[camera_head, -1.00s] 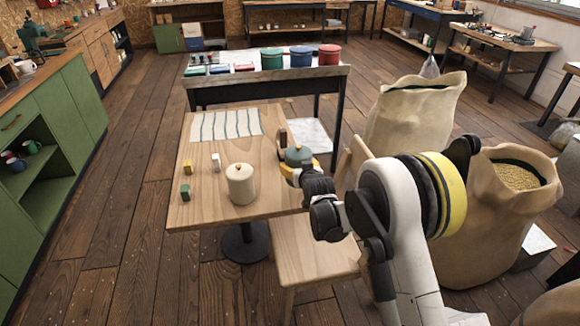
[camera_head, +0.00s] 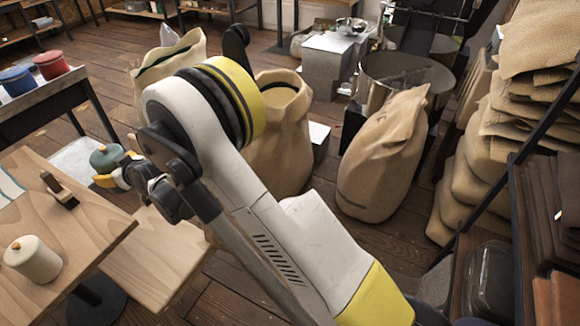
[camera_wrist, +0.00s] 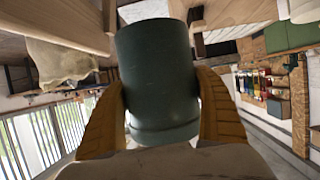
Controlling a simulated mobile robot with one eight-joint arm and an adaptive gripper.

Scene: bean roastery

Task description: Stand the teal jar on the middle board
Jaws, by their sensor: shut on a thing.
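The teal jar (camera_head: 105,158) with a lid and an orange-brown knob is held in the air by my gripper (camera_head: 114,176), beside the far right edge of the wooden table. In the wrist view the jar's dark teal body (camera_wrist: 158,85) fills the middle. The yellow fingers of my gripper (camera_wrist: 163,108) press on it from both sides. The jar looks about upright in the head view. I cannot make out which surface is the middle board.
A cream jar (camera_head: 33,260) and a dark wooden brush-like tool (camera_head: 59,190) are on the table (camera_head: 90,232). Sacks (camera_head: 385,155) stand behind, and a rack (camera_head: 518,235) with brown goods is at the right.

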